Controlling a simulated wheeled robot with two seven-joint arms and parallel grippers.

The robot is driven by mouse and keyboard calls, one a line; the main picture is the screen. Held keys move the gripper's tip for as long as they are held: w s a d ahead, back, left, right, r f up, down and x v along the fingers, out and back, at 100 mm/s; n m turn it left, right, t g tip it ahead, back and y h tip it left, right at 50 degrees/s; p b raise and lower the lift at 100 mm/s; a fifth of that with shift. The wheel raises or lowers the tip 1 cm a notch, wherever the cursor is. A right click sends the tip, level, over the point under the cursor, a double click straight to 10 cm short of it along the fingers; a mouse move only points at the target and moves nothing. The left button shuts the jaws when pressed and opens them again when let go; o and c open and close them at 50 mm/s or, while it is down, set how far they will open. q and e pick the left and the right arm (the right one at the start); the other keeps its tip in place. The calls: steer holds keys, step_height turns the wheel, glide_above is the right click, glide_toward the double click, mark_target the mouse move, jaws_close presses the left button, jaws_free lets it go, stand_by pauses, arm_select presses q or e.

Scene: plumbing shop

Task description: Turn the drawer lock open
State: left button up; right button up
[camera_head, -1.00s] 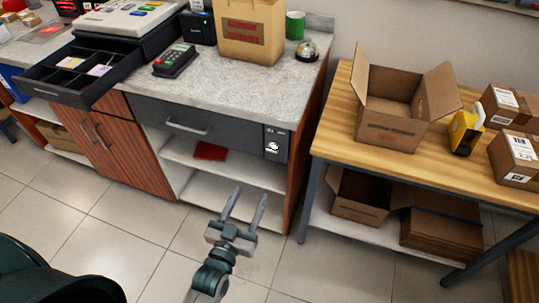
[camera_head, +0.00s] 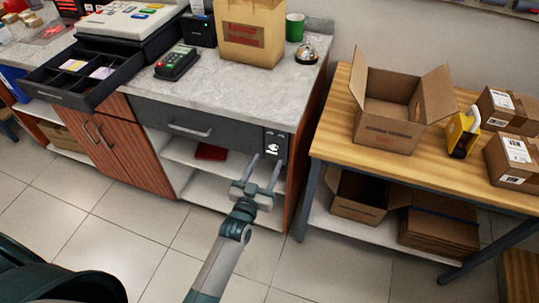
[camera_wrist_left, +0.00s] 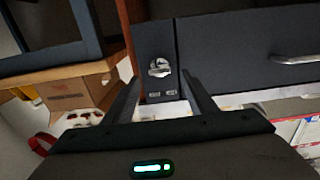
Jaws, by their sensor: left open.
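The drawer lock (camera_head: 272,147) is a small light knob on a dark plate at the right end of the grey drawer front (camera_head: 220,131) under the counter. In the left wrist view the lock (camera_wrist_left: 160,68) sits just past the fingertips and between them, with a keyed knob on the dark panel. My left gripper (camera_head: 266,170) is open and empty, with its fingers pointing at the lock from just below it in the head view. I cannot tell for certain whether a fingertip touches the plate. The drawer is shut, with a bar handle (camera_head: 189,131). My right gripper is not in view.
An open cash drawer (camera_head: 62,97) juts out at the left. A card terminal (camera_head: 176,63), a paper bag (camera_head: 250,35) and a bell (camera_head: 307,52) stand on the counter. A wooden bench (camera_head: 343,145) with cartons is at the right. The floor in front is clear.

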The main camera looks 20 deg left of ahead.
mark_target(272, 153)
arm_select(q)
steer(key=shift+w+d, duration=0.1)
steer(key=shift+w, duration=1.7)
steer(key=c, duration=1.1)
